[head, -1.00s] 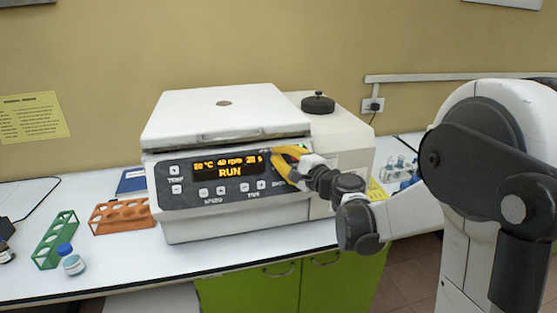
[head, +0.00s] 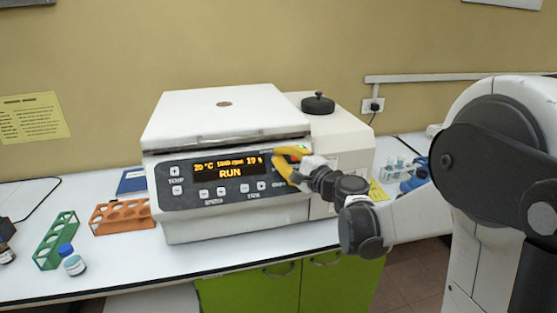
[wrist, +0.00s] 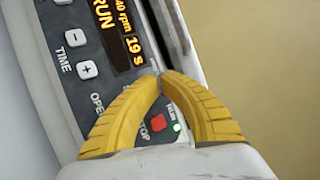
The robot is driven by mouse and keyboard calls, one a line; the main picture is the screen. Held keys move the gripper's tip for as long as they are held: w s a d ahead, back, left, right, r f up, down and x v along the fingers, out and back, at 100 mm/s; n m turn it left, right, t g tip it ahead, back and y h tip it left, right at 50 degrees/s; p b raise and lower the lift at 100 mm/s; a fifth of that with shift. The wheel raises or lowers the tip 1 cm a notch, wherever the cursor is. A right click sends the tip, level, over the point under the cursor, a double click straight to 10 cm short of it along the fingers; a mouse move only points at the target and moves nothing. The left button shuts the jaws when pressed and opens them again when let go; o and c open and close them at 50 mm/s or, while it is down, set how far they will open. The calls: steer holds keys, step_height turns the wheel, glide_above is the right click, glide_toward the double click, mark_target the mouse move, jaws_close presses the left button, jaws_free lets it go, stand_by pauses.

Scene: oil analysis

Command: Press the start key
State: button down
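The white centrifuge (head: 224,120) stands on the bench with its lid closed. Its display (head: 230,168) glows orange, shows RUN and counts 19 s; the display is also partly in the wrist view (wrist: 120,35). My gripper (head: 277,158) is at the right end of the key panel. In the wrist view its yellow fingers (wrist: 160,77) meet at the tips, with nothing visible held. The tips are over or close to the panel; contact cannot be told. The start key is hidden behind the fingers. The red stop key (wrist: 158,122) and a lit green lamp (wrist: 177,127) show between them.
An orange rack (head: 121,216), a green rack (head: 55,240) and a blue-capped bottle (head: 73,263) stand left of the centrifuge. A black knob (head: 318,103) sits on its right rear. Vials (head: 397,165) stand on the right. The front bench strip is clear.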

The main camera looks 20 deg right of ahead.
steer(key=s+r, duration=0.1)
steer(key=s+p, duration=0.1)
steer(key=s, duration=0.1)
steer(key=s+r+p, duration=0.1)
steer(key=shift+s+r, duration=0.15)
steer(key=shift+r, duration=0.2)
stand_by(0.5)
steer(key=s+a+f+n+g+b, duration=0.1)
steer(key=s+a+f+n+g, duration=0.1)
steer(key=s+a+n+g, duration=0.3)
steer(key=s+a+f+n+b, duration=0.1)
steer(key=s+a+f+n, duration=0.15)
steer(key=s, duration=0.45)
steer(key=s+d+f+n+g+h, duration=0.2)
steer(key=s+d+f+n+h, duration=0.1)
steer(key=s, duration=0.5)
steer(key=s+d+f+n+g+h+b, duration=0.1)
steer(key=s+d+f+n+g+h, duration=0.1)
steer(key=s+d+f+n, duration=0.3)
steer(key=s+h, duration=0.1)
steer(key=s, duration=0.2)
steer(key=shift+s+f+h, duration=0.2)
steer(key=shift+s+h, duration=0.1)
steer(key=shift+h, duration=0.1)
